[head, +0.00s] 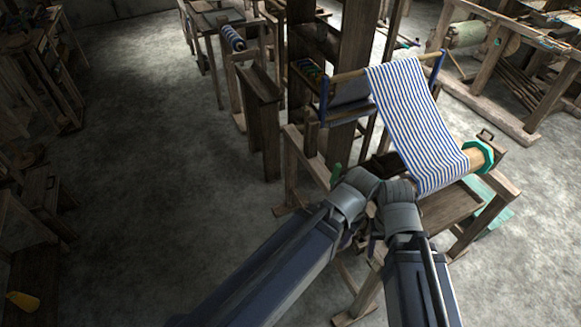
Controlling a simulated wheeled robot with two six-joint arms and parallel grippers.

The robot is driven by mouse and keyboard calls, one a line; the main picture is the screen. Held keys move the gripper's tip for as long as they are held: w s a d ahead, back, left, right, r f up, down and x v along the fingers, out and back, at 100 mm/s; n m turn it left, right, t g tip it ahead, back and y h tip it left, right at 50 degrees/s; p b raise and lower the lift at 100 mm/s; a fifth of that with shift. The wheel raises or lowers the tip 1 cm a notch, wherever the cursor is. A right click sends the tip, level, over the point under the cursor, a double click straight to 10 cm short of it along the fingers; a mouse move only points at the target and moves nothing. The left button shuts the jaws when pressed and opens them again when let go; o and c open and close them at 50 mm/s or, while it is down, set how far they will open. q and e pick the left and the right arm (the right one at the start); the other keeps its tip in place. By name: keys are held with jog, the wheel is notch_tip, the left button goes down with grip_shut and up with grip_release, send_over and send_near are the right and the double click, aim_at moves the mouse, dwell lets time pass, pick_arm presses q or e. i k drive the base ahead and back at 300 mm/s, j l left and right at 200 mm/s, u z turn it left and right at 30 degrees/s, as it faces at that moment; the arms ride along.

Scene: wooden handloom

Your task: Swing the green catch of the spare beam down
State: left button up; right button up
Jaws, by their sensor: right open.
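A small upright green piece (335,174), which looks like the green catch, stands at the left side of the near loom frame, just left of my wrists. Its foot and pivot are too small to make out. I cannot tell which beam is the spare one. My right gripper (376,246) is open, a small dark shape low between my two arms, mostly covered by them. It is below and right of the green piece, apart from it in the picture. My left arm ends in front of the loom's left side, and its gripper is hidden.
Blue-and-white striped cloth (415,115) runs from an upper bar down to a beam with a green end wheel (482,157). A wooden bench (262,100) stands behind. Other looms fill the back and right.

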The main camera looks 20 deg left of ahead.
aim_at(336, 168)
jog(key=i+l+u, duration=0.2)
jog(key=l+u, duration=0.2)
jog(key=i+l+u, duration=0.1)
jog(key=l+u, duration=0.75)
jog(key=i, duration=0.05)
